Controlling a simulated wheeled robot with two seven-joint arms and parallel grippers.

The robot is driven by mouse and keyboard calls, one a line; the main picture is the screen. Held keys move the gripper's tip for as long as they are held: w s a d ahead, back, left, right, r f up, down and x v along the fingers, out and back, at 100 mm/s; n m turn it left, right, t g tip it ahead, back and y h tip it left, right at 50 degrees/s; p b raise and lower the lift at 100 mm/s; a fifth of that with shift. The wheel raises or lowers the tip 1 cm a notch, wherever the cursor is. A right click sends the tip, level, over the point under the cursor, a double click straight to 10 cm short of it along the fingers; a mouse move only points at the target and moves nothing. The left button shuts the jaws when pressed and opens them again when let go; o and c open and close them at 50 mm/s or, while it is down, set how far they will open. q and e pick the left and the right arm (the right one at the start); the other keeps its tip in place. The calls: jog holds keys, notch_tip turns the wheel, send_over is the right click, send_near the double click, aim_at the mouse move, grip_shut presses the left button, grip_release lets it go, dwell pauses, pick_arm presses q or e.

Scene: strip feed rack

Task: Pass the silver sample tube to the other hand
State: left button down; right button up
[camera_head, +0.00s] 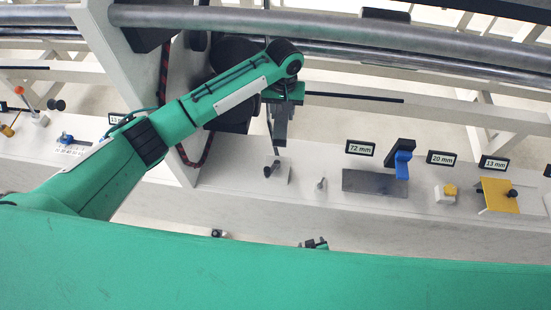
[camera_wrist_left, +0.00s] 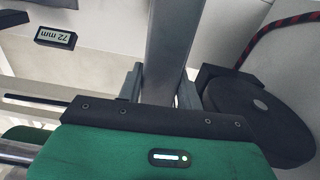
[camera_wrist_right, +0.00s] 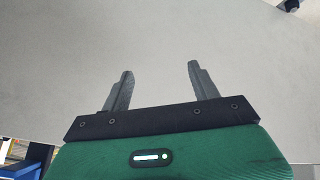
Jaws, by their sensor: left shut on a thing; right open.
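My left gripper (camera_head: 279,127) hangs over the white shelf near the middle of the head view. In the left wrist view its two fingers (camera_wrist_left: 160,88) are closed on a long, straight grey metallic piece, which looks like the silver sample tube (camera_wrist_left: 174,38). The piece runs up out of that frame, and its near end is hidden behind the gripper body. My right gripper (camera_wrist_right: 159,72) shows in the right wrist view with its fingers apart and nothing between them. I cannot make it out surely in the head view.
A white shelf (camera_head: 240,180) holds small fixtures: a dark plate (camera_head: 374,182), a blue clamp (camera_head: 402,165), a yellow plate (camera_head: 494,190) and a "72 mm" sign (camera_head: 360,148). A white upright panel (camera_head: 140,75) and a grey rail (camera_head: 400,58) stand close to my left arm.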

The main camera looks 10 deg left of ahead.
jog(key=w+a+r+m+t, duration=0.15)
jog(key=w+a+r, duration=0.25)
jog(key=r, duration=0.5)
jog(key=w+a+r+n+t, duration=0.1)
jog(key=w+a+r+t, duration=0.2)
jog(key=w+a+r, duration=0.35)
pick_arm(q)
jog(key=shift+r, duration=0.1)
pick_arm(e)
jog(key=m+t, duration=0.4)
jog(key=t, duration=0.2)
send_near(279, 124)
jog(key=w, duration=1)
jog(key=shift+w+d+f, duration=0.1)
jog(key=shift+w+f, duration=0.05)
jog(key=c, duration=1.3)
pick_arm(q)
jog(key=c, duration=0.8)
grip_release()
jog(key=shift+c, duration=0.2)
pick_arm(e)
grip_shut()
